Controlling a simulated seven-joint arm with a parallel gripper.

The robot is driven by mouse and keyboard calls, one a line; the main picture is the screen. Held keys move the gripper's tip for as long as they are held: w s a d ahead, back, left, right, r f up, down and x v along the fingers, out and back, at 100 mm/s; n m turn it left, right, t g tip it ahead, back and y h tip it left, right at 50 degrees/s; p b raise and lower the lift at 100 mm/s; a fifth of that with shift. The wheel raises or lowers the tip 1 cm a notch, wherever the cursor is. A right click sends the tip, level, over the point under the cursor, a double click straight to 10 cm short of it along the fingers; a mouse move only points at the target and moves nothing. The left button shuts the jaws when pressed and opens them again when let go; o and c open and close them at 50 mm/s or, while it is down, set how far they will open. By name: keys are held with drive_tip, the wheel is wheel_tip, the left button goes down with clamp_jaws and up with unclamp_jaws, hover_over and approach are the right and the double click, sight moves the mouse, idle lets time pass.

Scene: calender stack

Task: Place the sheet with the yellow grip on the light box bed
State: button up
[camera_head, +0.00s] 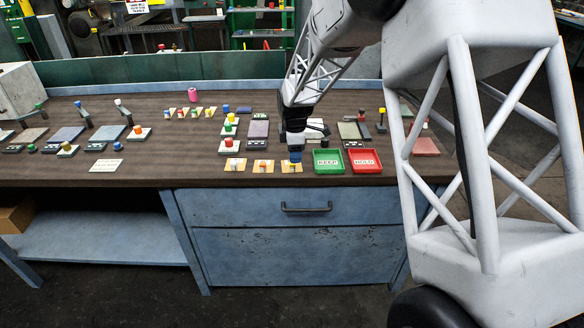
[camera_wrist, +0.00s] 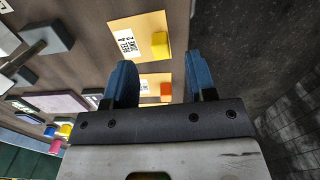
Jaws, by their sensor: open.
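The sheet with the yellow grip is a tan card with a printed white label; it lies flat near the table's front edge in the head view (camera_head: 291,168). In the wrist view it shows (camera_wrist: 140,25) with its yellow block at the right side. My gripper (camera_head: 295,160) points down just above this sheet and partly covers it. In the wrist view its blue fingers (camera_wrist: 162,65) are apart with nothing between them, in line with the yellow block. Several flat panels lie on the table; I cannot tell which is the light box bed.
A similar sheet with an orange-red grip (camera_head: 263,166) lies left of the yellow one, with another (camera_head: 235,165) further left. Green KEEP tray (camera_head: 328,172) and red HOLD tray (camera_head: 365,172) stand close on the right. A grey panel (camera_head: 258,130) lies behind. Bare wood shows front left.

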drive_tip(key=shift+f, duration=0.25)
drive_tip(key=shift+a+f, duration=0.2)
drive_tip(key=shift+f, duration=2.25)
clamp_jaws()
drive_tip(key=shift+r, duration=0.15)
